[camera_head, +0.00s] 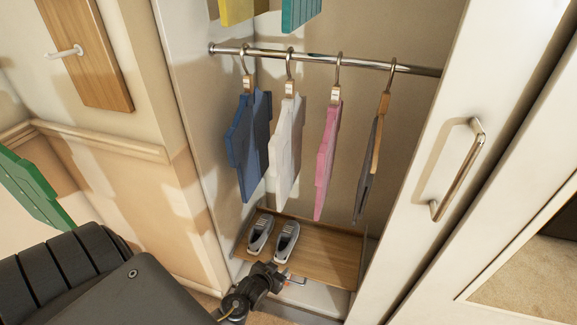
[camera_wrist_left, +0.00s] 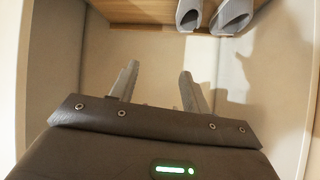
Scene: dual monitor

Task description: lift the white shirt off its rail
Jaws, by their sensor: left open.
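The white shirt (camera_head: 286,150) hangs from a hook-topped hanger on the metal rail (camera_head: 316,57), between a blue shirt (camera_head: 249,145) and a pink shirt (camera_head: 328,155). Its hanger hook is over the rail. My left gripper (camera_head: 290,279) is low in the wardrobe, well below the white shirt and near the shoe shelf. In the left wrist view, its two grey fingers (camera_wrist_left: 158,84) stand apart with nothing between them. The white shirt is out of that view. My right gripper is in neither view.
A dark garment (camera_head: 369,160) hangs at the rail's right. Grey shoes (camera_head: 286,241) stand on the wooden shelf (camera_head: 330,256); they also show in the left wrist view (camera_wrist_left: 232,16). A white door with a handle (camera_head: 460,168) is at the right.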

